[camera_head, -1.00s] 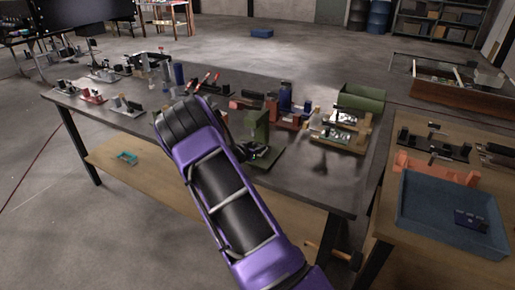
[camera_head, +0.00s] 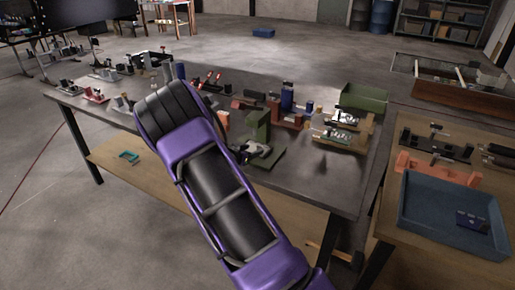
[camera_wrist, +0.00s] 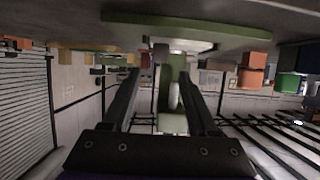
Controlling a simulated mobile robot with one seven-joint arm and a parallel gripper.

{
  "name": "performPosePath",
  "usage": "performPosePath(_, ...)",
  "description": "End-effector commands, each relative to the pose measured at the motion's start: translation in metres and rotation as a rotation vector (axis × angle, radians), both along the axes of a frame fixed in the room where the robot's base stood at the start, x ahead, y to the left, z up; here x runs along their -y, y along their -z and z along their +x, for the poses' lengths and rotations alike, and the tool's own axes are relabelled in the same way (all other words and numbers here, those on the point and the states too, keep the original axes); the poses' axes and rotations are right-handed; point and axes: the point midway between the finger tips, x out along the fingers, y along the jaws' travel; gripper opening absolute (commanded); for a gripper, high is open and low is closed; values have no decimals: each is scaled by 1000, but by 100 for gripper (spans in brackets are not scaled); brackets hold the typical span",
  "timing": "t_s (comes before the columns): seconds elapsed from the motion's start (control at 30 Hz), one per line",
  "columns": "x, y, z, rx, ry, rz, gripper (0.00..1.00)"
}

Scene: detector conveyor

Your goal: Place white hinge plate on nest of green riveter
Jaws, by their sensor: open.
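The green riveter (camera_head: 258,126) stands upright on its green base near the middle of the dark table. A small pale piece (camera_head: 252,151) shows at its foot, where the nest is. I cannot tell for sure whether this is the white hinge plate or how it is seated. In the wrist view the scene is upside down. My gripper (camera_wrist: 160,76) has its two black fingers spread wide, with the green riveter (camera_wrist: 174,122) beyond and between them. A whitish rounded part (camera_wrist: 174,96) shows in the gap, apart from both fingers. My arm hides most of the gripper in the head view.
Red and blue fixtures (camera_head: 287,98) stand behind the riveter, with a metal-topped fixture (camera_head: 340,138) to the right. A green bin (camera_head: 364,98) is at the far right corner. The table's front right is clear. A blue tray (camera_head: 410,222) lies on the right-hand bench.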

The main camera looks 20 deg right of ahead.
Motion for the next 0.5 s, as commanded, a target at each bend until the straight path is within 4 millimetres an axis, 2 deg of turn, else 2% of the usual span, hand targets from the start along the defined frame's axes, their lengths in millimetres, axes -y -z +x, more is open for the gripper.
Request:
performPosePath(0.03, -10, -6, -6, 1, -2, 0, 59)
performPosePath(0.2, -31, -17, -24, 1, -1, 1, 59)
performPosePath(0.5, -43, -23, -34, 0, 1, -1, 59)
